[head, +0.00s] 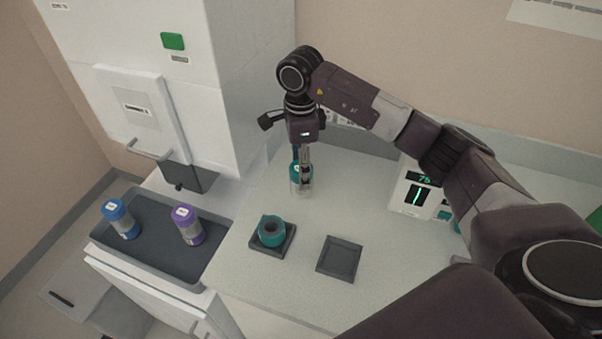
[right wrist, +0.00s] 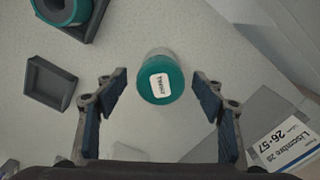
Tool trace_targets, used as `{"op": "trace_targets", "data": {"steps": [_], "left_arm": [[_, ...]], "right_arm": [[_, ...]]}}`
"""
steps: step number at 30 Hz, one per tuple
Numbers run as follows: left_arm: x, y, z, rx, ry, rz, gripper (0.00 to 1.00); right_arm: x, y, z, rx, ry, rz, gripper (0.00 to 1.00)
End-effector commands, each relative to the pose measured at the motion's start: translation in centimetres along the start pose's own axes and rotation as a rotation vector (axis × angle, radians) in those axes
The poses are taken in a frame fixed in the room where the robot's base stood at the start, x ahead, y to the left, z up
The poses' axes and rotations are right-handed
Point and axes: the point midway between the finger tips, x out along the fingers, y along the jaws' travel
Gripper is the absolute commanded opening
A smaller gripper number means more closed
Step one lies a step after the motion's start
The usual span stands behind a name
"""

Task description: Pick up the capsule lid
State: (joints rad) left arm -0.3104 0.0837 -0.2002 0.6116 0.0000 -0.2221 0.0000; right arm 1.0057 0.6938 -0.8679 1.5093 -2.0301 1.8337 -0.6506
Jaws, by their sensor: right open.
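A teal lid with a white label caps a clear capsule (head: 302,187) on the pale counter; the lid (right wrist: 160,82) is plain in the right wrist view. In the head view my right gripper partly hides it. My right gripper (head: 305,170) is open above the capsule. In the right wrist view its two fingers stand apart on either side of the lid, with visible gaps. A teal ring-shaped piece with a dark opening (head: 271,231) sits on a dark square pad nearer the front. My left gripper is not in view.
An empty dark square pad (head: 339,259) lies right of the ring piece. A dark tray (head: 155,246) at left holds a blue-capped (head: 119,219) and a purple-capped (head: 187,225) capsule. A white display device (head: 414,194) stands at right, and a white cabinet (head: 235,60) at back left.

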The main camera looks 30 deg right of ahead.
Motion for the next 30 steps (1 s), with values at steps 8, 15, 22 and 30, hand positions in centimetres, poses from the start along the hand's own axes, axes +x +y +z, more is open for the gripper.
{"op": "trace_targets", "data": {"steps": [8,15,22,30], "left_arm": [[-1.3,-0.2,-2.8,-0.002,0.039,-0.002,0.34],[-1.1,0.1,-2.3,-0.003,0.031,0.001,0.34],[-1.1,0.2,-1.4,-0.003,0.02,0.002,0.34],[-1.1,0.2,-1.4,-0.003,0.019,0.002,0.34]], "right_arm": [[2.6,0.1,0.0,-0.001,0.0,0.0,0.63],[2.7,0.0,0.0,-0.001,-0.001,-0.001,0.59],[2.6,0.0,0.0,-0.001,0.0,-0.001,0.33],[2.6,0.0,0.0,0.0,-0.001,-0.002,0.13]]}}
